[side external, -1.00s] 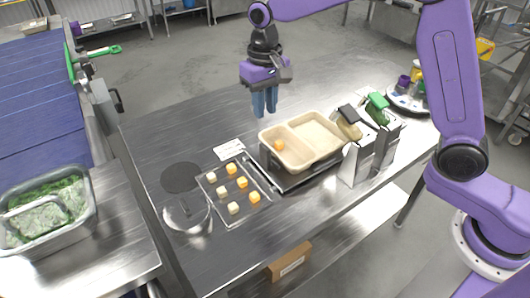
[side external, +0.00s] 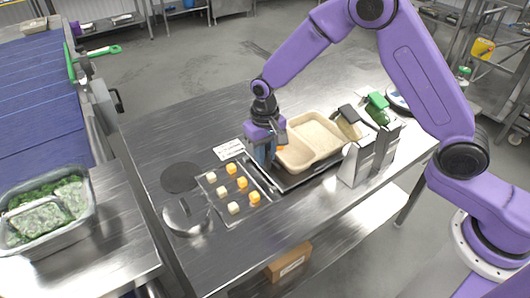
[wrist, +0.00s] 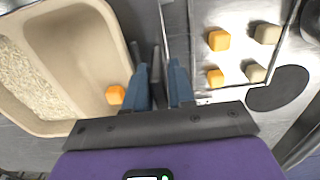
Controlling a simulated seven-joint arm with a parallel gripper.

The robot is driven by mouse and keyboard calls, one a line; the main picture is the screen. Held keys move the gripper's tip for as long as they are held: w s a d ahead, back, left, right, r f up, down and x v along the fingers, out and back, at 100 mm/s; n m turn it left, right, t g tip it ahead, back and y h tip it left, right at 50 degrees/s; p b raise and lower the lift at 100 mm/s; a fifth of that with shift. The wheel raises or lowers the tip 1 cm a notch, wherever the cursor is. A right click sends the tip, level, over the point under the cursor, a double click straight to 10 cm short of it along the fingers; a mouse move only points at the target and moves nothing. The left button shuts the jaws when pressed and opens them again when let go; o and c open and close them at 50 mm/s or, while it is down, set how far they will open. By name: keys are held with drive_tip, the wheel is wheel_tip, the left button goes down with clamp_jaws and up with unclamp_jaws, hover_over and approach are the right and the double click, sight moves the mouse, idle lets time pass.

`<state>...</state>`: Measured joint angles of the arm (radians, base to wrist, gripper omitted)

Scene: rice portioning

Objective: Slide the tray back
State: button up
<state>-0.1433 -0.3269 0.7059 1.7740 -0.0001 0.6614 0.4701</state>
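The beige two-compartment tray (side external: 322,155) sits on a dark low platform (side external: 296,184) near the middle of the table. One compartment holds pale rice, and an orange cube (wrist: 115,95) lies in the other. My gripper (side external: 263,162) is down at the tray's left end. In the wrist view, my gripper's two blue fingers (wrist: 160,75) stand just outside the tray's wall (wrist: 122,50), with a gap between them. I cannot tell whether the nearer finger touches the tray. My gripper hides the tray's left corner in the side view.
Two metal holders (side external: 358,165) with green-topped and dark-topped items stand at the right.

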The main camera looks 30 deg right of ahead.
sight(300, 138)
drive_tip(key=shift+f, duration=0.1)
clamp_jaws()
drive_tip(key=shift+d, duration=0.3)
drive_tip(key=d, duration=1.1)
unclamp_jaws()
drive_tip(key=shift+d, duration=0.1)
